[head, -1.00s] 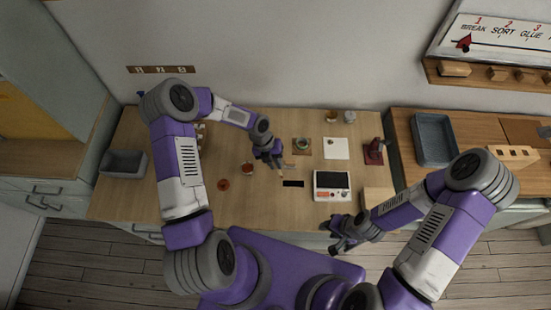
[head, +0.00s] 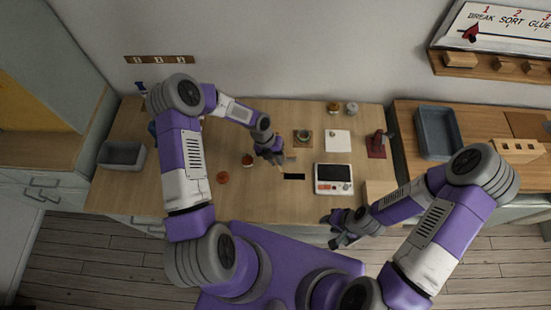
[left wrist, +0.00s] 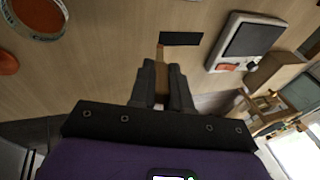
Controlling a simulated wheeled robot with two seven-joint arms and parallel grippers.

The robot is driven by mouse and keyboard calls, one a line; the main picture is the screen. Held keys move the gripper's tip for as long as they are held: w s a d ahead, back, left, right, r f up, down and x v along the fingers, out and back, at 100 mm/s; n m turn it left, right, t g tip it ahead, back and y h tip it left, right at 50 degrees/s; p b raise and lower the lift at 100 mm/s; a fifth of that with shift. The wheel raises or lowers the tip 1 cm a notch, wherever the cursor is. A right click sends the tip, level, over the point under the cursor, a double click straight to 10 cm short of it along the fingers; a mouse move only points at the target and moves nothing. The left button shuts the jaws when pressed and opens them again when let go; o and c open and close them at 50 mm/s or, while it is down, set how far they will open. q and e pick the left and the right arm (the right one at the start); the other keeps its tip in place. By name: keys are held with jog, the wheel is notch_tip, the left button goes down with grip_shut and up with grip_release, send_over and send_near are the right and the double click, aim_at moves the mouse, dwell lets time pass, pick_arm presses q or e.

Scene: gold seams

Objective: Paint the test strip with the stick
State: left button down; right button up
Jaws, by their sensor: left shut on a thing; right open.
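A flat black strip (head: 294,176) lies on the wooden table, left of a white device; it also shows in the left wrist view (left wrist: 181,39). I take it to be the test strip. My left gripper (head: 279,161) is just above and left of it in the head view. In the left wrist view this gripper (left wrist: 161,85) is shut on a thin brown stick (left wrist: 160,53). The stick's tip is at the strip's near left corner; I cannot tell whether they touch. My right gripper (head: 340,234) is open and empty at the table's front edge.
A round container with reddish contents (head: 247,160) and a red disc (head: 222,178) lie left of the strip. The white device (head: 333,180) stands to its right. A cup on a brown mat (head: 303,137), a white sheet (head: 338,141) and a grey bin (head: 121,156) are also there.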

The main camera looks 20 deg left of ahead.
pick_arm(q)
jog(key=shift+f+b, duration=0.85)
jog(key=shift+d, duration=0.1)
